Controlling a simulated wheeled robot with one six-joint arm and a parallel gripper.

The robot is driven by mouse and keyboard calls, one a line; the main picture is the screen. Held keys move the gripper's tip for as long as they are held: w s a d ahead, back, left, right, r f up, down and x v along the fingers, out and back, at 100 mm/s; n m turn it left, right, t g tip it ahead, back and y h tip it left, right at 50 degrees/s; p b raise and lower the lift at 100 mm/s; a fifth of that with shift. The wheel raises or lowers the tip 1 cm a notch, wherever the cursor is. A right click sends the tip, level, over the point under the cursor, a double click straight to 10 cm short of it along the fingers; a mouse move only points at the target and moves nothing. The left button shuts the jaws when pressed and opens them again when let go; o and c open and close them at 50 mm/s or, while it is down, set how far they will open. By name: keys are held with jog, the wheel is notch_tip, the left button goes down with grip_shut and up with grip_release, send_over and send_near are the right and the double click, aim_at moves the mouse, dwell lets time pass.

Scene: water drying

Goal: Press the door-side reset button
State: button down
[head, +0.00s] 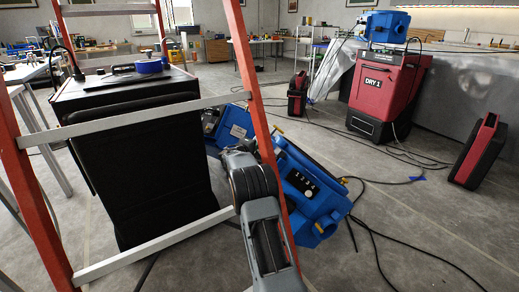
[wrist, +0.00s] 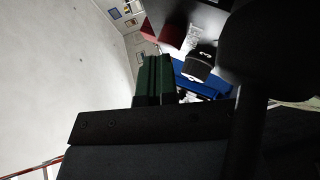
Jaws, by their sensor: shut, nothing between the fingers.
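No control marked as a door-side reset button can be made out in either view. A blue machine (head: 317,211) on the floor has a dark panel (head: 301,183) numbered 1 to 4, with a small pale round spot below it. My arm rises from the bottom middle of the head view and partly covers this machine; its gripper end cannot be made out there. In the wrist view, what look like my ridged dark green fingers (wrist: 154,78) are together and empty. Beyond them are a dark knob-like cylinder with white marks (wrist: 200,64) and a blue surface (wrist: 212,88).
A ladder with red rails (head: 249,73) and grey rungs stands close in front. Behind it is a black cabinet (head: 160,165) with a blue roll (head: 149,66) on top. A red DRY 1 unit (head: 386,92) and a red case (head: 477,150) stand right. Cables cross the floor.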

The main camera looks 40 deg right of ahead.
jog(key=shift+d+f, duration=0.2)
jog(key=shift+a+r, duration=0.1)
dwell(0.5)
jog(key=shift+w+a+r, duration=0.1)
jog(key=shift+a+r, duration=0.45)
jog(key=shift+a, duration=0.05)
jog(key=shift+a+r, duration=0.1)
jog(key=shift+r, duration=0.05)
jog(key=a+r, duration=0.1)
jog(key=w+a+r+p, duration=0.1)
jog(key=a+r, duration=0.1)
jog(key=shift+a, duration=0.2)
dwell(0.4)
jog(key=shift+s, duration=0.1)
dwell(0.5)
